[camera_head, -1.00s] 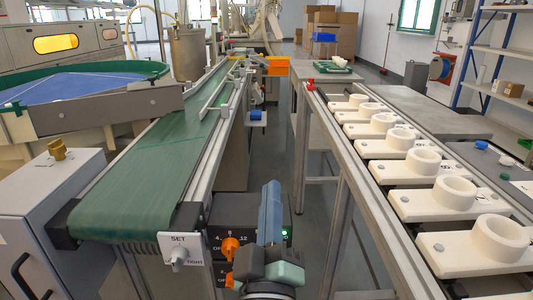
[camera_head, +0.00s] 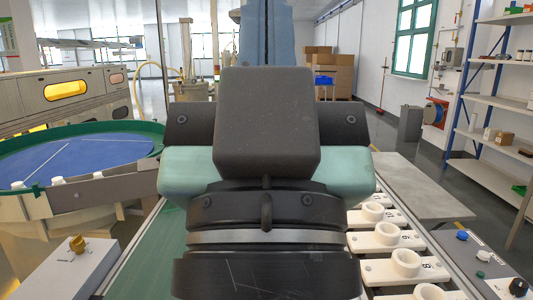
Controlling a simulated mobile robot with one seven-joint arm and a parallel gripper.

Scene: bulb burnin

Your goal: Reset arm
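My arm (camera_head: 265,120) fills the middle of the head view, close to the camera. It shows a dark block, teal side covers, a silver ring and a black lower section. A blue-grey link of mine rises behind it at the top. My gripper's fingertips do not show, so what it may hold is hidden. The arm covers most of the green conveyor (camera_head: 175,250) and part of the row of white ring holders (camera_head: 405,261) on the right.
A grey box with a brass knob (camera_head: 77,243) stands at lower left. A blue-floored round bowl (camera_head: 75,157) with a green rim is behind it. A panel with coloured buttons (camera_head: 462,236) is at lower right. Shelves (camera_head: 495,110) and cardboard boxes (camera_head: 340,72) stand farther back.

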